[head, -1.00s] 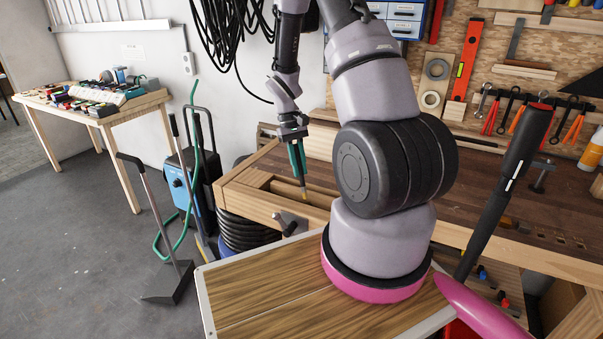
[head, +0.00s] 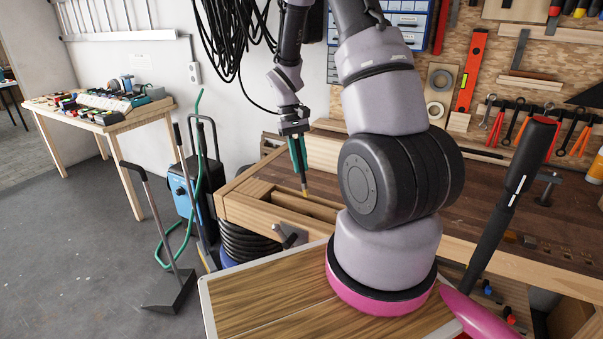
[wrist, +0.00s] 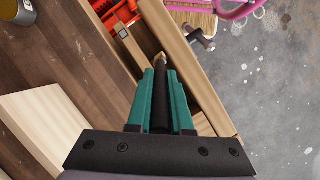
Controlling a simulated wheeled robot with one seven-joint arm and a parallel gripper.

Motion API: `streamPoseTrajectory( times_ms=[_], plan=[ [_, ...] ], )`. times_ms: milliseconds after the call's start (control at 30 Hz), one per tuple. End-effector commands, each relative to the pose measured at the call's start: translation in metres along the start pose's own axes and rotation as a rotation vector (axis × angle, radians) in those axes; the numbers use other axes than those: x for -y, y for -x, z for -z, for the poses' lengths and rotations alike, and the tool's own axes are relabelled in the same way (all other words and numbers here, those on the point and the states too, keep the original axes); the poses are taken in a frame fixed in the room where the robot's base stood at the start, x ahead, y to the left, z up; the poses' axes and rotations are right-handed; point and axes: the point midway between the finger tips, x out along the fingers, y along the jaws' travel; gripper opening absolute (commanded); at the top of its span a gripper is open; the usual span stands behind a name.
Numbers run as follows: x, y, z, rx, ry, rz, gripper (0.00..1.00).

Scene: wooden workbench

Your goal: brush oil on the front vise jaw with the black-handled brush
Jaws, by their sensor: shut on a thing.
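My gripper (head: 299,158), with green fingers, is shut on the black-handled brush and points down over the left end of the workbench. In the wrist view the brush's black handle (wrist: 161,100) lies between the fingers, and its pale tip shows beyond them. In the head view the brush tip (head: 305,191) is above the vise opening. The front vise jaw (wrist: 184,62) is a light wooden beam beside the tip in the wrist view; it also shows in the head view (head: 262,221). I cannot tell whether the bristles touch it.
The vise handle (head: 289,238) sticks out in front of the jaw. A metal tin (wrist: 17,10) stands on the bench at the wrist view's upper left. Red parts (wrist: 116,14) show near the vise gap. A wooden-topped surface (head: 270,295) is in front of the bench.

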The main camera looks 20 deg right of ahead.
Motion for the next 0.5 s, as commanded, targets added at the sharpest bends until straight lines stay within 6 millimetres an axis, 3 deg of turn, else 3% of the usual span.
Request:
streamPoseTrajectory(
  times_ms=[500],
  plan=[
    [0.0001,-0.0046,0.0016,-0.001,0.001,-0.001,0.00]
  ],
)
